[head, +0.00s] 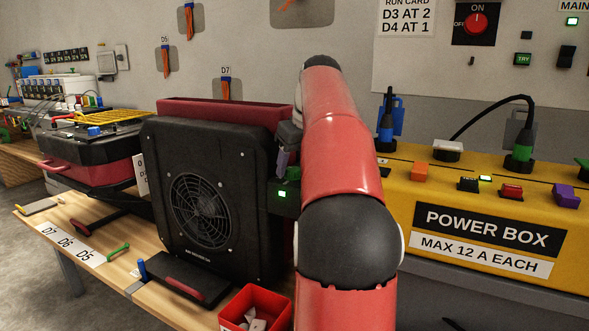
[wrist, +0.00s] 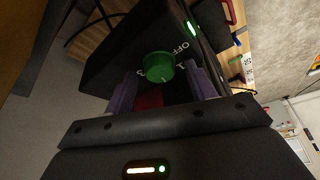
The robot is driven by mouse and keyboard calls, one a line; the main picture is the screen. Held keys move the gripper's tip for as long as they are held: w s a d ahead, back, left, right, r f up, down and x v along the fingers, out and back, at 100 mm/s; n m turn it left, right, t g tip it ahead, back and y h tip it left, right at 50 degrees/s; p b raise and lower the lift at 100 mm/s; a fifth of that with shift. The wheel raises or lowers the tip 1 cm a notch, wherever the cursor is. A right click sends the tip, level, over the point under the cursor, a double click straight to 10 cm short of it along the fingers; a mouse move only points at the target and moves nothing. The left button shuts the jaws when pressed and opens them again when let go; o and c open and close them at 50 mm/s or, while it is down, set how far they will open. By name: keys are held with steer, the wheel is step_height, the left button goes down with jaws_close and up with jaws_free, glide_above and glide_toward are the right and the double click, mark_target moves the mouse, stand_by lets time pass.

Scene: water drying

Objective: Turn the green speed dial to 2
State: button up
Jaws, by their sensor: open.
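The green speed dial (wrist: 157,66) sits on a black control box (wrist: 120,62) in the wrist view. "OFF" and a "1" show at its upper right and right, and part of a white figure at its left. A small white mark shows at its lower edge; I cannot tell which setting it points to. My gripper (wrist: 164,88) is open, with one grey-purple finger on each side of the dial, apparently not closed on it. In the head view my gripper (head: 283,160) is by the right side of the black fan unit (head: 160,170), partly hidden by my red arm.
A yellow power box (head: 400,215) with plugs and coloured switches stands at the right. A red bin (head: 268,297) stands at the front of the wooden bench (head: 60,215). A black and red machine (head: 90,150) is at the left. The wall card reads "D3 AT 2, D4 AT 1".

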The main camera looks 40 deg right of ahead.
steer(key=shift+f, duration=0.2)
steer(key=shift+c, duration=0.3)
steer(key=c, duration=0.9)
steer(key=shift+w+a+r+m+h+p, duration=0.15)
steer(key=shift+m+h+p, duration=0.25)
steer(key=shift+m, duration=0.5)
steer(key=shift+m+p, duration=0.35)
steer(key=shift+m, duration=0.45)
steer(key=o, duration=1)
steer(key=shift+c, duration=0.2)
steer(key=p+v, duration=0.2)
steer(key=v, duration=0.5)
steer(key=shift+r, duration=0.3)
